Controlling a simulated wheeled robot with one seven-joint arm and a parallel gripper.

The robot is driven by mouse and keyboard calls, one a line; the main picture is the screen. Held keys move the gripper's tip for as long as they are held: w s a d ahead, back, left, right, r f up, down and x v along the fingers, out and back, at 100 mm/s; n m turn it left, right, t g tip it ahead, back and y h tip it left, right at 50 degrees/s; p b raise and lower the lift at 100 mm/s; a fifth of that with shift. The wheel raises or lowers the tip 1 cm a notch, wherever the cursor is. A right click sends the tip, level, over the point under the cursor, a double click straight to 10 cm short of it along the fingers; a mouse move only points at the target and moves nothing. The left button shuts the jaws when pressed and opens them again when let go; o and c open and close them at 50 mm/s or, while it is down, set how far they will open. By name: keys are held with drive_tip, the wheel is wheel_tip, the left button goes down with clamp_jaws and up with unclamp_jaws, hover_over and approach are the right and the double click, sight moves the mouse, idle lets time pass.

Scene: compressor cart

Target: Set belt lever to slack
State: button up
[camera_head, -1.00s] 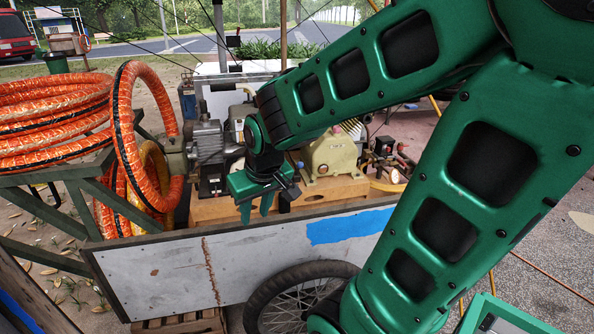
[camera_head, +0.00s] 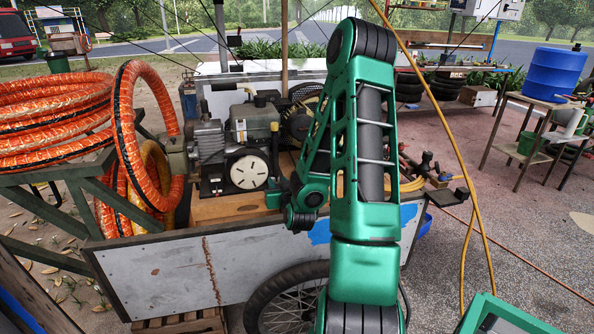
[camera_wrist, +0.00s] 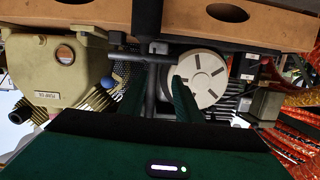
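In the wrist view my gripper (camera_wrist: 157,82) has its two green fingers apart. A dark post with a crossbar, possibly the belt lever (camera_wrist: 138,57), shows at and between the fingertips; contact cannot be told. Behind it is a round pale disc (camera_wrist: 208,78) with dark slots. In the head view the disc (camera_head: 248,172) is on the compressor machinery of the cart, left of my arm. My gripper (camera_head: 284,193) is low over the cart beside its wooden base, partly hidden by my arm.
The cream machine housing (camera_wrist: 58,70) is left in the wrist view. The cart's pale side panel (camera_head: 160,275) stands in front. Orange hoses (camera_head: 50,110) lie at left. A yellow hose (camera_head: 455,140) hangs at right, near my arm.

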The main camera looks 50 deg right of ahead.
drive_tip(key=s+d+m+h, duration=0.3)
drive_tip(key=s+d+h, duration=0.1)
drive_tip(key=s+d, duration=0.15)
drive_tip(key=x, duration=1.1)
drive_tip(key=shift+d+f, duration=0.15)
drive_tip(key=shift+d, duration=0.1)
clamp_jaws()
drive_tip(key=shift+w+a, duration=0.1)
drive_tip(key=shift+w, duration=0.05)
idle(0.8)
